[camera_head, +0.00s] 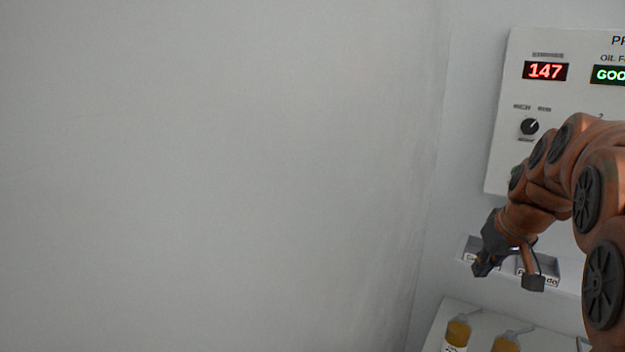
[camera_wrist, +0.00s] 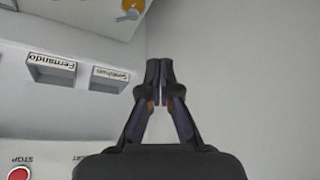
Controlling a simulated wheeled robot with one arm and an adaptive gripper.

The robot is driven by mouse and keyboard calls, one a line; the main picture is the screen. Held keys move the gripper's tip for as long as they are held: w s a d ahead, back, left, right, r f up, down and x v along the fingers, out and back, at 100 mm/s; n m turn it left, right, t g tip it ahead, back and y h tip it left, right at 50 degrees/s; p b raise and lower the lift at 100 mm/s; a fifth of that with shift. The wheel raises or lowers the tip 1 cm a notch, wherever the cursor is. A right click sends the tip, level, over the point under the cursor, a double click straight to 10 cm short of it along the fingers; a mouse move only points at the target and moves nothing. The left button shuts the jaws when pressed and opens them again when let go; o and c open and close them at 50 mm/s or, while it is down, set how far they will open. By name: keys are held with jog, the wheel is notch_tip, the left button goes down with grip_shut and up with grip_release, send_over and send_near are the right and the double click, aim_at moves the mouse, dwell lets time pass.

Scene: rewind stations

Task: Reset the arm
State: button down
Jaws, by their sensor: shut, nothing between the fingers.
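My orange-brown arm reaches in from the right edge of the head view. My gripper (camera_head: 482,268) hangs at its end, pointing down in front of small labelled trays below the panel. The wrist view shows my gripper (camera_wrist: 158,68) from behind. Its two dark fingers meet at the tips with nothing between them. The fingertips touch nothing that I can see, with plain grey wall behind them.
A white control panel (camera_head: 505,160) has a red 147 display (camera_head: 545,71), a green display (camera_head: 608,75) and a black knob (camera_head: 530,127). A red STOP button (camera_wrist: 18,174) shows. The left is bare wall.

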jog(key=s+a+f+g, duration=0.3)
jog(key=s+a+f, duration=0.4)
jog(key=s+a, duration=0.6)
jog(key=s+a+f+g, duration=0.1)
jog(key=s+f, duration=0.3)
jog(key=s, duration=0.4)
jog(key=s+a+f+g, duration=0.2)
jog(key=s+a+f, duration=0.1)
jog(key=s, duration=0.6)
jog(key=shift+a+f+n+g, duration=0.2)
jog(key=shift+f+n+g, duration=0.1)
jog(key=shift+f+n, duration=0.1)
jog(key=shift+d, duration=0.1)
